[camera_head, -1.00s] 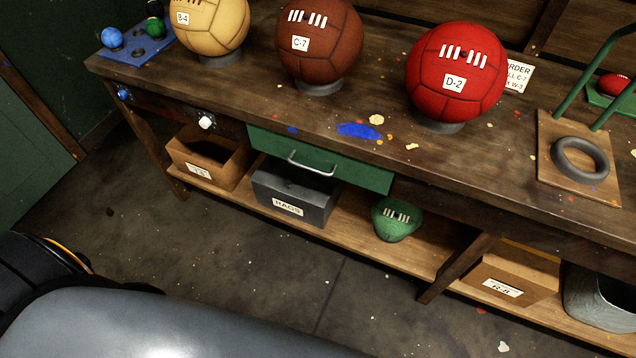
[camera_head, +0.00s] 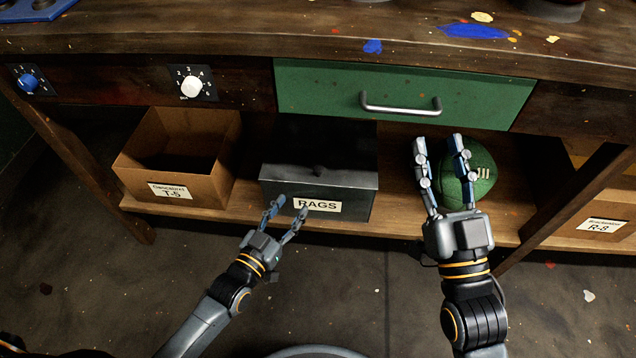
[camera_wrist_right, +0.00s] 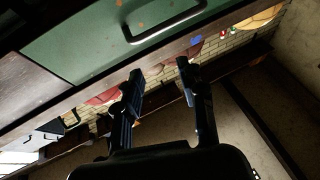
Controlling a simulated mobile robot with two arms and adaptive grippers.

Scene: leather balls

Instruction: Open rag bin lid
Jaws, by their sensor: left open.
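The rag bin (camera_head: 345,203) is a dark grey box with a white RAGS label, on the low shelf under the workbench. Its dark lid (camera_head: 320,150) lies over the top and looks shut, with a small lip at the front edge. My left gripper (camera_head: 287,208) is open and empty, its fingertips just in front of the bin's front face at the label's left end. Whether they touch it I cannot tell. My right gripper (camera_head: 437,145) is open and empty in front of the green ball (camera_head: 480,178), right of the bin; its fingers also show in the right wrist view (camera_wrist_right: 158,82).
A green drawer (camera_head: 320,90) with a metal handle (camera_head: 400,104) sits above the bin. An open cardboard box T-5 (camera_head: 213,190) stands left of it, box R-8 (camera_head: 600,222) at the right. Dials (camera_head: 191,87) are on the bench front. The floor in front is clear.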

